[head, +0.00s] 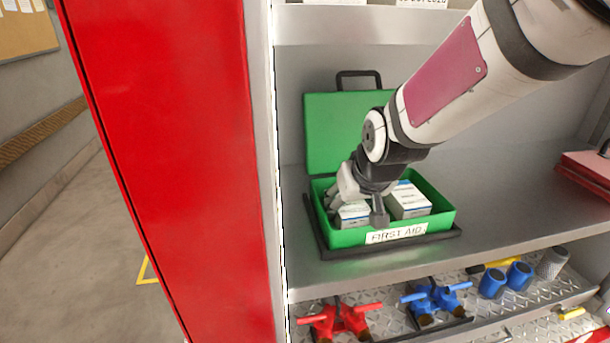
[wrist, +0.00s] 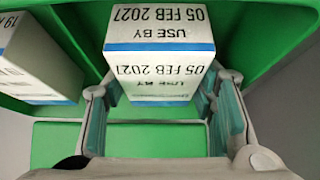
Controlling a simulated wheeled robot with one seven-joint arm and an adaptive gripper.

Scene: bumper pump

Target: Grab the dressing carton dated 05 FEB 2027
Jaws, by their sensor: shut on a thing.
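A white carton with a blue band (wrist: 160,42) shows in the wrist view with "USE BY 05 FEB 2027" printed upside down. My gripper (wrist: 160,125) is shut on it, one finger at each side. In the head view, my gripper (head: 357,208) reaches down into the left part of the green first aid box (head: 345,238), and the held carton (head: 353,217) shows between the fingers. A second white carton (head: 408,201) sits to its right in the box. In the wrist view this carton (wrist: 38,60) is at left, its date cut off after "19".
The box's green lid (head: 340,125) stands open behind. The box rests in a dark tray (head: 440,236) on a grey shelf. A red cabinet door (head: 165,150) is at left. Red valves (head: 340,320) and blue valves (head: 436,300) lie below.

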